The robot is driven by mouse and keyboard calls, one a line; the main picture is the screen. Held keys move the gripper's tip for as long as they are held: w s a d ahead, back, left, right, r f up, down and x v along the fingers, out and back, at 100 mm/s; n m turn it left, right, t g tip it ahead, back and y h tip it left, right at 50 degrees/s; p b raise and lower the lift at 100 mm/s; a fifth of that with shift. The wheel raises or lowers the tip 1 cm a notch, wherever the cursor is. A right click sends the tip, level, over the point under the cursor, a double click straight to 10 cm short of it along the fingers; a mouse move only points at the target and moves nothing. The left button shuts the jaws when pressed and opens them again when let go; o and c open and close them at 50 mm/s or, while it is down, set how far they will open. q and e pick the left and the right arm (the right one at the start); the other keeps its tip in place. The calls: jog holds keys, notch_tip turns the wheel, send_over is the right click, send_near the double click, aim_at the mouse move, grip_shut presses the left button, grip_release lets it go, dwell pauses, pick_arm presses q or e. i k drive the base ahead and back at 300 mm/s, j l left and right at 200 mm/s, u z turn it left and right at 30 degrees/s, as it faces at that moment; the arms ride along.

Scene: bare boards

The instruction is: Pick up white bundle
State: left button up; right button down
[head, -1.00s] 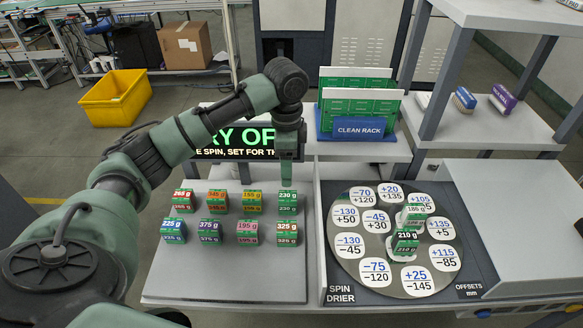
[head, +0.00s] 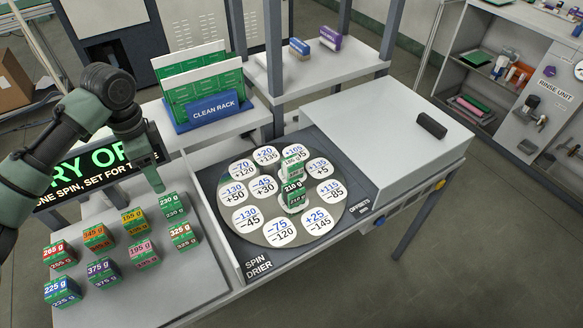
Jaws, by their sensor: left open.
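Two green bundles stand on the round plate of the spin drier (head: 222,222). Which bundle counts as white is hard to tell at this size. My left gripper (head: 157,187) points down just behind the green-labelled 230 g bundle (head: 172,208) on the left board. It is open, with nothing visible in it, well left of the drier's bundles. My right gripper is out of view.
Several colour-labelled bundles, such as the 375 g one (head: 103,271), stand on the left board (head: 190,285). The clean rack (head: 212,110) is behind. A grey box (head: 385,150) adjoins the drier on the right. Shelf posts rise behind the drier.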

aim_at(293, 166)
jog(key=i+l+u, duration=0.3)
jog(key=l, duration=1.15)
jog(key=l+u, duration=0.3)
jog(key=l, duration=1.15)
